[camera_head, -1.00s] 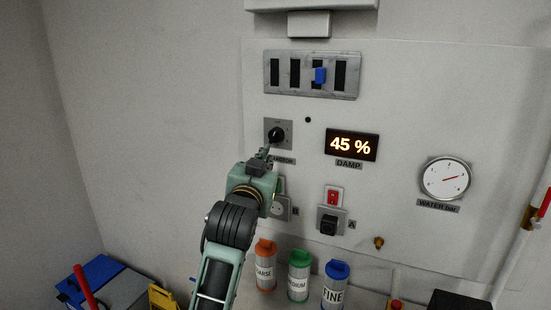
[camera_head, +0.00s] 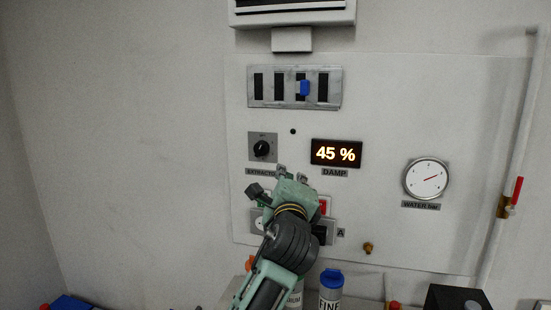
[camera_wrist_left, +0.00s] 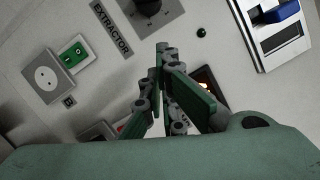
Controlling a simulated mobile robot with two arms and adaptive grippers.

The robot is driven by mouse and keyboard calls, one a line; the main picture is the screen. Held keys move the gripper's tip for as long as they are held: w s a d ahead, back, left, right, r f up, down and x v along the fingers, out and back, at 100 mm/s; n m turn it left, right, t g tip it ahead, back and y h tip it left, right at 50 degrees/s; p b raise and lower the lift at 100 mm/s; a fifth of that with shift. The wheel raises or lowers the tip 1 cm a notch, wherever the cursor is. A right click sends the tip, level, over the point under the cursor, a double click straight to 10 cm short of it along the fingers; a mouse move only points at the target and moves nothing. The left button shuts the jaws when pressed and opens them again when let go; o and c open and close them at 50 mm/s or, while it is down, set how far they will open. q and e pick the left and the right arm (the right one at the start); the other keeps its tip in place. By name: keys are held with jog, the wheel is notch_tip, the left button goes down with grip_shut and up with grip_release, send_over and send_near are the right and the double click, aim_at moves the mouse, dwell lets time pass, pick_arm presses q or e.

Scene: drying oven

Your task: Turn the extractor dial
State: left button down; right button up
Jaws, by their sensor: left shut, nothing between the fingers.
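The extractor dial (camera_head: 261,148) is a black round knob on a grey square plate, above the label EXTRACTOR (camera_head: 262,172). In the left wrist view the dial (camera_wrist_left: 148,6) is at the top edge, partly cut off. My left gripper (camera_head: 291,175) is below and right of the dial, apart from it. In the left wrist view its fingers (camera_wrist_left: 167,50) come together just below the dial plate, shut with nothing between them. The arm covers part of the lower panel. My right gripper is not in view.
A slotted plate with a blue slider (camera_head: 304,88) is above the dial. The DAMP display (camera_head: 336,153) reads 45 %. A water gauge (camera_head: 427,179) and a pipe with a red valve handle (camera_head: 517,190) are at right. A blue-lidded FINE jar (camera_head: 331,287) stands below.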

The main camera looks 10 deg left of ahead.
aim_at(262, 148)
pick_arm(q)
jog(key=p+x, duration=0.1)
jog(key=x, duration=0.5)
jog(key=shift+w+a+r+p, duration=0.2)
jog(key=shift+a+p, duration=0.1)
jog(key=shift+p, duration=0.05)
jog(key=shift+a+r+p, duration=0.25)
jog(key=shift+a+p, duration=0.05)
jog(key=shift+a, duration=0.25)
jog(key=shift+a+r+p, duration=0.25)
jog(key=shift+a+p, duration=0.05)
jog(key=shift+a, duration=0.25)
jog(key=shift+s+a+r, duration=0.15)
jog(key=shift+a+r, duration=0.05)
jog(key=shift+a, duration=0.35)
jog(key=shift+f, duration=0.1)
jog(key=r+n+p, duration=0.1)
jog(key=p, duration=0.1)
jog(key=r+n+p, duration=0.1)
jog(key=n+p, duration=0.1)
jog(key=shift+a+r+g, duration=0.2)
jog(key=shift+a+g, duration=0.05)
jog(key=shift+g, duration=0.15)
jog(key=shift+r+n+p, duration=0.15)
jog(key=shift+n+p, duration=0.3)
jog(key=shift+n, duration=0.55)
jog(key=shift+g, duration=0.3)
